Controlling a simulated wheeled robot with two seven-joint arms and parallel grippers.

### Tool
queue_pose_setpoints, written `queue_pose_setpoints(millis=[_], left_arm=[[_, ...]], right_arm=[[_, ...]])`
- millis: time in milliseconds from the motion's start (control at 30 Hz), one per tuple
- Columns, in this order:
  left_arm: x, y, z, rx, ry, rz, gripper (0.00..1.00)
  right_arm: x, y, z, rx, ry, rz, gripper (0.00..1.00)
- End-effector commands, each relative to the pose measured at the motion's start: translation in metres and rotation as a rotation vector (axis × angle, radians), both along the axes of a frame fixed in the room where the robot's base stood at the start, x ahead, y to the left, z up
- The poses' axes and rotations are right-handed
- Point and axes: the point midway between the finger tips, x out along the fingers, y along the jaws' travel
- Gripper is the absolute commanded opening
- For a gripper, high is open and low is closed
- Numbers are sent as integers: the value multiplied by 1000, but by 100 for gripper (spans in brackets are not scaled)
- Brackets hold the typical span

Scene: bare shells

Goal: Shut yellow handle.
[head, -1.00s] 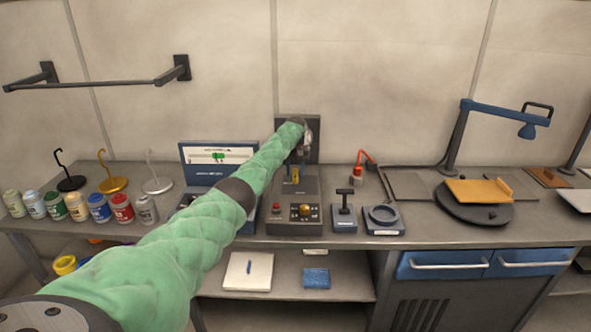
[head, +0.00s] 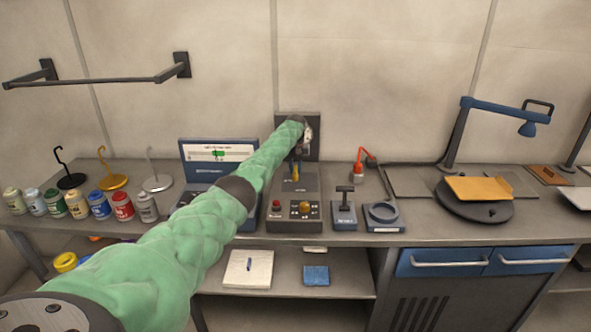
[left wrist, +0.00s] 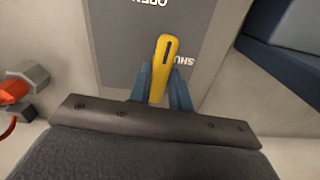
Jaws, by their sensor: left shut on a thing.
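The yellow handle (left wrist: 166,52) is a short bar with a dark slot, in the middle of the left wrist view. It lies over a grey panel (left wrist: 118,45) with the words OPEN and SHUT, both upside down there. OPEN is above the handle; SHUT is just right of it. My left gripper (left wrist: 160,86) has its blue fingers closed on both sides of the handle. In the head view a small part of the yellow handle (head: 295,174) shows below my left gripper (head: 294,165), whose wrist hides much of the panel. My right gripper is not in view.
A grey control box (head: 295,224) with a red button and a yellow knob stands in front. A black-handled stand (head: 344,213) and a ring fixture (head: 383,214) are to its right. A blue case (head: 217,160) and several jars stand left.

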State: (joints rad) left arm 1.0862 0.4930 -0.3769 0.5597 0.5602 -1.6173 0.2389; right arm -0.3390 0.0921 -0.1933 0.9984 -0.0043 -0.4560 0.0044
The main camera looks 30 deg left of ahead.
Motion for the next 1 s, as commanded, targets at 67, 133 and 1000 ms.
queue_pose_setpoints(millis=[67,133,1000], left_arm=[[1,0,0,0,-1,-45,0],[1,0,0,-1,-1,-97,0],[1,0,1,2,-4,-913,0]], right_arm=[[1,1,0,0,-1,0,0],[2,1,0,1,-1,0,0],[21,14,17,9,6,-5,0]])
